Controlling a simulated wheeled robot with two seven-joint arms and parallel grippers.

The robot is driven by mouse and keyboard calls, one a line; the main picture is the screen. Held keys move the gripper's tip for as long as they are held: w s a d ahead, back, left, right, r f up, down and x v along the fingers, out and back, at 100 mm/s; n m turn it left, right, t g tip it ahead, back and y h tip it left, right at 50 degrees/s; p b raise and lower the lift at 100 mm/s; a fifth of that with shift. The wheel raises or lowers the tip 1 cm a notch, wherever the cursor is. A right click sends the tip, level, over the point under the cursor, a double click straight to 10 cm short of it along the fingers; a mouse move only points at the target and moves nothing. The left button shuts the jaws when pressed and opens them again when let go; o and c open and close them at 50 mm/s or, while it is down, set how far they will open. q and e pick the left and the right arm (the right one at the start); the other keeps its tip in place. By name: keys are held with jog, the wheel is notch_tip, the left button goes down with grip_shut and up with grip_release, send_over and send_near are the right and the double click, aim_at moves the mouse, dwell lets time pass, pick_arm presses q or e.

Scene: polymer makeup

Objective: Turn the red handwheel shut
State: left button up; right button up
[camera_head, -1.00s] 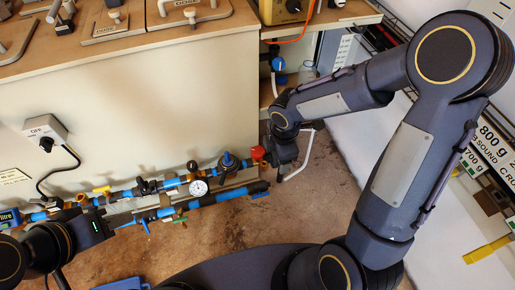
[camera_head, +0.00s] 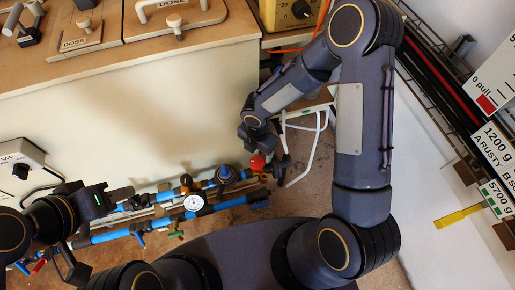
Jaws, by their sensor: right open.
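The red handwheel (camera_head: 257,162) is small and sits at the right end of the upper blue pipe run, low by the cabinet. My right gripper (camera_head: 268,162) is open at the handwheel, with a dark finger just right of it. The gripper body is above and partly hides the wheel's surroundings. I cannot tell whether the fingers touch it. My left gripper (camera_head: 122,197) is over the left part of the pipes. Its fingers are dark and small, so its opening is unclear.
A white round gauge (camera_head: 194,202) and a blue-topped valve (camera_head: 225,173) stand on the pipes left of the handwheel. White bent tubing (camera_head: 317,150) is close to the right of my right gripper. A wooden-topped cabinet (camera_head: 140,110) rises behind the pipes.

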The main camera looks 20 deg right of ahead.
aim_at(257, 162)
notch_tip(257, 162, down, 8)
jog(key=b, duration=0.3)
jog(key=shift+r, duration=0.15)
jog(key=c, duration=1)
jog(key=shift+o, duration=0.2)
